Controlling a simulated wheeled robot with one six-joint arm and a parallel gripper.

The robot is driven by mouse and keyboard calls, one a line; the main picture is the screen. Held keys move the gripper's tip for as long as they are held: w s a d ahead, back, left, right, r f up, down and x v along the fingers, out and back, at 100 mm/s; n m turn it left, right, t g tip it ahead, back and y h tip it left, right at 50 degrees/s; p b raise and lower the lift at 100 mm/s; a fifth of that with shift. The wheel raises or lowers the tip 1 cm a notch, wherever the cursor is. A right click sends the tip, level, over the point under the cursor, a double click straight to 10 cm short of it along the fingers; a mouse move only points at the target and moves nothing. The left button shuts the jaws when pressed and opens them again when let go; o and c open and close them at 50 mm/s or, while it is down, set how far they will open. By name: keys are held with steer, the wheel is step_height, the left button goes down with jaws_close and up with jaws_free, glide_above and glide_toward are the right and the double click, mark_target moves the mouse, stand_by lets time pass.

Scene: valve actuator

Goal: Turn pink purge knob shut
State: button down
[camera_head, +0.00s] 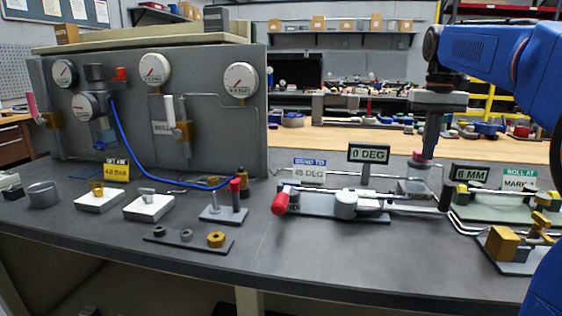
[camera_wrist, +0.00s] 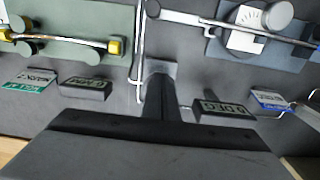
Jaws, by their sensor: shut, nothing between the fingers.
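A small pinkish-red knob (camera_head: 420,160) shows in the head view right of the 0 DEG sign, above a grey base block (camera_head: 414,188). My gripper (camera_head: 428,148) is shut and empty, pointing down, with its tip at the knob in the picture; I cannot tell whether it touches. In the wrist view my gripper (camera_wrist: 159,84) ends over a grey block (camera_wrist: 162,67), and the pinkish-red knob does not show there. A pink handle (camera_head: 31,104) also stands at the far left by a brass valve on the panel. I cannot tell which pink part is the purge one.
The 0 DEG sign (camera_head: 369,153) and 6 MM sign (camera_head: 470,174) stand on either side of my gripper. A pipe bender with a red grip (camera_head: 280,204) lies in front. Thin pipes run close by. The front middle of the bench (camera_head: 330,255) is clear.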

steer(key=shift+d, duration=0.6)
steer(key=shift+s, duration=0.1)
stand_by(0.4)
step_height(320, 180, up, 6)
steer(key=shift+s, duration=0.25)
stand_by(0.5)
